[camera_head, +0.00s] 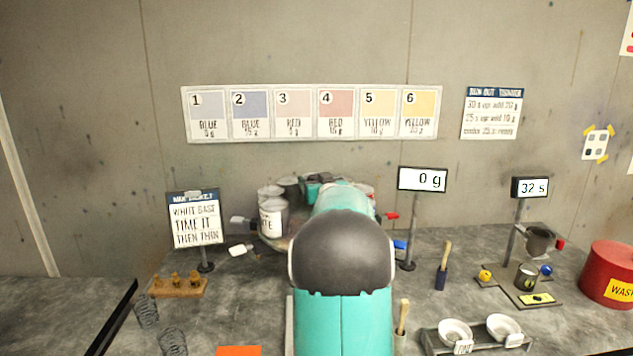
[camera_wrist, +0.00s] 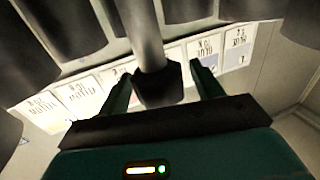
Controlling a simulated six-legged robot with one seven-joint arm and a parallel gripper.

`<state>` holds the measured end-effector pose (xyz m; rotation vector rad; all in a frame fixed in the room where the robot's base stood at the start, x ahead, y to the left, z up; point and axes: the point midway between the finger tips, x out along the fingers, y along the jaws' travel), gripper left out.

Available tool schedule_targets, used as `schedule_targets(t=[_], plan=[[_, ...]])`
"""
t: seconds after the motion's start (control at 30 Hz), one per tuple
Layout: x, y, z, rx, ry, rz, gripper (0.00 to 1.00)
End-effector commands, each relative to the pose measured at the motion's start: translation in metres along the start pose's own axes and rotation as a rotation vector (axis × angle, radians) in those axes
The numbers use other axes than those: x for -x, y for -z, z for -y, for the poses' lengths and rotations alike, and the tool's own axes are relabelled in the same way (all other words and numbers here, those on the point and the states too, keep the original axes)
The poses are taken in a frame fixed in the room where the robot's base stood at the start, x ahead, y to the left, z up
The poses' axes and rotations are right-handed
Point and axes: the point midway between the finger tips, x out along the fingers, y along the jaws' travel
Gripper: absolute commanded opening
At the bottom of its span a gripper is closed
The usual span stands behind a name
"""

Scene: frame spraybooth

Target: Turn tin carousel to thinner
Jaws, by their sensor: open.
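The tin carousel (camera_head: 276,244) stands at the back of the bench in the head view, partly hidden behind my arm. A tin (camera_head: 271,222) with a label ending in "TE" faces front left, with other grey tins (camera_head: 270,193) behind it. No thinner label is readable. My gripper (camera_head: 318,183) is over the carousel, mostly hidden there by my arm. In the wrist view, its two fingers stand apart on either side of a dark knob (camera_wrist: 158,88) on a grey post (camera_wrist: 145,35). I cannot tell whether they touch it. Dark tins (camera_wrist: 70,25) hang along the top of that view.
A scale display (camera_head: 422,179) shows 0 g and a timer (camera_head: 530,188) 32 s. Right are a brush (camera_head: 443,268), white bowls (camera_head: 455,331) and a red waste bin (camera_head: 608,272).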

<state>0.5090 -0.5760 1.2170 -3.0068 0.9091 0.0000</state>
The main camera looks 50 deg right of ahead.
Motion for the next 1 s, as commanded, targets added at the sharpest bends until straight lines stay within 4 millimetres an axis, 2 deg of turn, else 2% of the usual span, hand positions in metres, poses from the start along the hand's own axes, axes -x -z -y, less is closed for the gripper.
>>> schedule_targets(t=[0.1,0.4,0.73,1.0], plan=[[0.0005,0.0002,-0.0005,0.0,-0.001,0.0,0.64],[0.0008,0.0002,-0.0007,0.0,-0.001,0.0,0.05],[0.001,0.0004,-0.0018,0.001,0.031,-0.001,0.03],[0.0023,0.0001,-0.0036,0.002,0.151,0.0,0.03]])
